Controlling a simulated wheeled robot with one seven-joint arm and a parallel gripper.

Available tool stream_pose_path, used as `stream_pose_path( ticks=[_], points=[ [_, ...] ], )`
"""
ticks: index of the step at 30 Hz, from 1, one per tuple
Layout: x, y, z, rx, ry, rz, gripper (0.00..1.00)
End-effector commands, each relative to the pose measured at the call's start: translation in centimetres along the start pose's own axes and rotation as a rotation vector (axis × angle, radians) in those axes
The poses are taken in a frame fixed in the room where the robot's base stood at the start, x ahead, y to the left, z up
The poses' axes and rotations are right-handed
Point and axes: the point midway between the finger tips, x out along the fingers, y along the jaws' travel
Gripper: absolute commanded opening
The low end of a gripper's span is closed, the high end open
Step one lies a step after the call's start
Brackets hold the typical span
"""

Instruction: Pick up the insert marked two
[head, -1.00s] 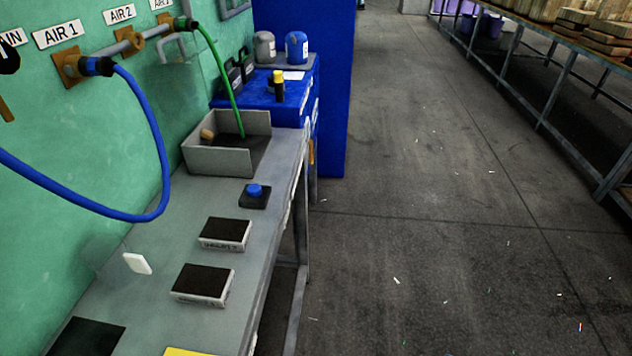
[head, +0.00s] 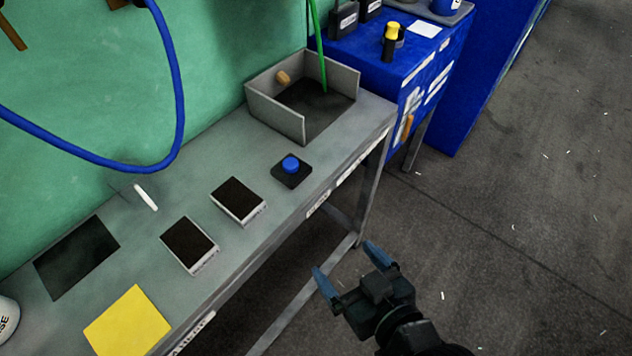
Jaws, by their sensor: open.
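Two low blocks with dark tops and pale front faces lie on the grey bench: a nearer one (head: 188,244) and a farther one (head: 238,200). The marks on their fronts are too small to read now, so I cannot tell which, if either, is marked two. My gripper (head: 345,257) is at the lower middle of the head view, in front of the bench and to the right of both blocks. Its two blue fingers are spread apart with nothing between them. It touches neither block.
The bench (head: 150,250) also holds a blue knob on a black base (head: 291,166), a grey open box (head: 342,80), a small white piece (head: 146,197), a dark mat (head: 77,258) and a yellow sheet (head: 127,322). A blue hose (head: 178,90) hangs over the back.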

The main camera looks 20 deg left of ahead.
Motion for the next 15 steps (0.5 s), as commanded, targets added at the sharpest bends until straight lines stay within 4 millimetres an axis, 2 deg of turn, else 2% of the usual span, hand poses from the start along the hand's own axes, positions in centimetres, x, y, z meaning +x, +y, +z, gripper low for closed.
stream_pose_path(
  ticks=[1, 3, 6, 9, 15],
  points=[
    [2.0, -1.2, -2.4, -0.030, 0.012, -0.063, 0.94],
    [4.0, -2.9, -4.6, -0.067, 0.016, -0.141, 0.94],
    [6.0, -5.1, -7.1, -0.111, 0.024, -0.232, 0.94],
    [7.2, -6.7, -9.0, -0.143, 0.032, -0.296, 0.94],
    [8.5, -8.2, -10.4, -0.170, 0.038, -0.349, 0.94]
  ],
)
